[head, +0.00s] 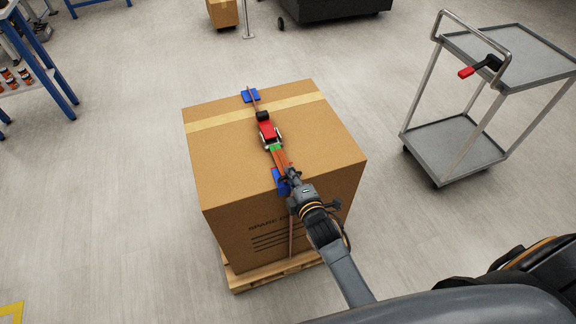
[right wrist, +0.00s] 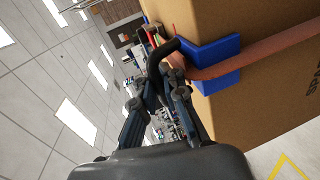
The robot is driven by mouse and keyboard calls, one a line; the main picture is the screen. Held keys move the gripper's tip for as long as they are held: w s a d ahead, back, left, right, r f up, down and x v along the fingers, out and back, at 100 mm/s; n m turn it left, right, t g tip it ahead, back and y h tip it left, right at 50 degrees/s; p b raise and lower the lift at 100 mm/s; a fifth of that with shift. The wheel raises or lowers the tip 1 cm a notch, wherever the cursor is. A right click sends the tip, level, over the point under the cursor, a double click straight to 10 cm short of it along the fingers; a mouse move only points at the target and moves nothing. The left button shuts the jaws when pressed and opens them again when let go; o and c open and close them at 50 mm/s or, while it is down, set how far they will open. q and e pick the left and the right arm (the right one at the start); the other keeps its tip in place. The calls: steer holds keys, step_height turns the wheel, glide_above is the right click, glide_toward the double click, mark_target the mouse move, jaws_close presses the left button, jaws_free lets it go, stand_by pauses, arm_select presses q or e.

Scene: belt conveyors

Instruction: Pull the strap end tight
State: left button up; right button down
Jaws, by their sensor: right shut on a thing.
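A large cardboard box (head: 230,165) has an orange-brown strap (right wrist: 265,55) running over its top and down its near side. A red and black buckle (head: 268,130) sits on the strap on top of the box. A green piece (head: 277,149) shows just below the buckle, and the orange strap end (head: 282,160) runs from there toward my right gripper (head: 290,175). That gripper is shut on the strap end at the near top edge, beside the near blue corner protector (head: 281,183). The fingers partly hide the strap end. My left gripper is not in view.
The box stands on a wooden pallet (head: 245,280). A second blue protector (head: 250,96) lies at the far top edge. A grey cart (head: 455,150) with a red-handled tool (head: 480,68) stands at the right. The floor left of the box is clear.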

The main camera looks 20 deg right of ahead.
steer(key=c, duration=1.7)
jaws_free()
steer(key=shift+w, duration=0.2)
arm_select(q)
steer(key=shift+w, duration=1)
arm_select(e)
steer(key=v, duration=1.2)
steer(key=shift+f, duration=0.1)
